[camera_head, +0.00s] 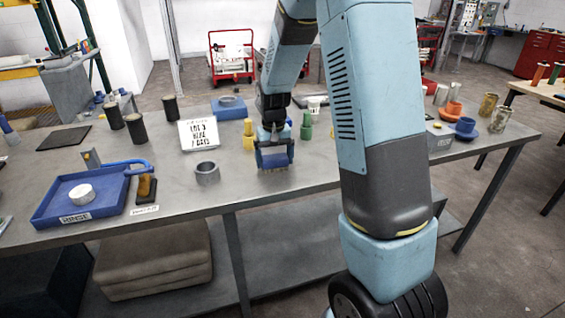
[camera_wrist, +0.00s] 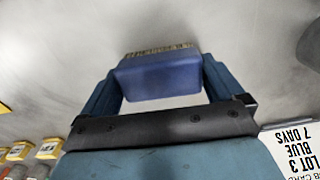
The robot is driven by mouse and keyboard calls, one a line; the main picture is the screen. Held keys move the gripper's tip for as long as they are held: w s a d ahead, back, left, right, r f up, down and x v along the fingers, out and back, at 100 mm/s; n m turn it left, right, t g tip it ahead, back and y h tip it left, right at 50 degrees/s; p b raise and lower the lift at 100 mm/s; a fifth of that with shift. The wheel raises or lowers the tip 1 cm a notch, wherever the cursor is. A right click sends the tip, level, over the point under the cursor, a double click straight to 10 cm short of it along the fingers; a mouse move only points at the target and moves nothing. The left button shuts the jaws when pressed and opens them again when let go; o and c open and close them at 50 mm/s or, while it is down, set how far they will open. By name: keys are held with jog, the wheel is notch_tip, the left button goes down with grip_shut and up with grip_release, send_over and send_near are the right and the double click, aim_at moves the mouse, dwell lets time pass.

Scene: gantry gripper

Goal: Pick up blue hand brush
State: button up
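The blue hand brush (camera_head: 274,161) is at the middle of the grey table in the head view, just below my gripper (camera_head: 273,150). It has a blue block with tan bristles at its lower side. In the wrist view the brush (camera_wrist: 158,77) lies between the two blue fingers of my gripper (camera_wrist: 160,82). Its ends meet the inner faces of both fingers, with no clear gap. The bristles show along its far edge. I cannot tell whether the bristles touch the table.
A sign card (camera_head: 198,134) and a grey ring (camera_head: 207,173) stand left of the brush. Yellow (camera_head: 248,135) and green (camera_head: 306,127) pieces stand behind it. A blue tray (camera_head: 55,204) is at the left. The table's front edge is close.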

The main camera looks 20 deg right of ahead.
aim_at(275, 157)
jog(key=shift+c, duration=0.9)
jog(key=shift+r, duration=0.2)
notch_tip(275, 157, up, 3)
jog(key=shift+s+r, duration=0.15)
jog(key=shift+r, duration=0.05)
jog(key=s+r, duration=0.9)
jog(key=s, duration=0.4)
jog(key=shift+s+d+r, duration=0.15)
jog(key=shift+s+d, duration=0.15)
jog(key=shift+s, duration=0.05)
